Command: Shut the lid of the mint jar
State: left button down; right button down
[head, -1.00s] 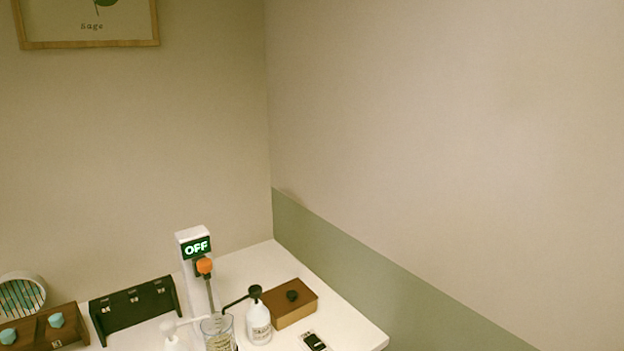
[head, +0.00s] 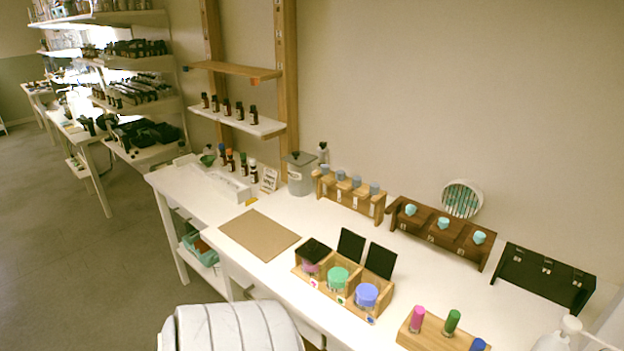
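A wooden stand (head: 354,306) on the white table holds three jars in a row, in the lower middle of the head view. The green jar (head: 337,278) in the middle compartment fits the mint jar, though its small label is not readable. Behind it a black square lid (head: 351,246) stands up, open. The blue jar (head: 366,296) on the right also has its black lid (head: 380,261) raised. Over the pink jar (head: 309,268) on the left, the black lid (head: 314,251) lies roughly flat. Neither of my grippers is in view.
A brown mat (head: 259,235) lies left of the stand. Behind are a light wooden rack (head: 346,197), a dark brown rack (head: 456,245) and a black rack (head: 540,280). White table shows between them.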

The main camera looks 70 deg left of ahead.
aim_at(351, 244)
jog(key=u, duration=0.45)
jog(key=j+u, duration=0.1)
jog(key=u, duration=0.85)
jog(key=i+u, duration=0.1)
jog(key=u, duration=0.35)
jog(key=i+j+z, duration=0.15)
jog(key=j+z, duration=0.7)
jog(key=i+l, duration=0.05)
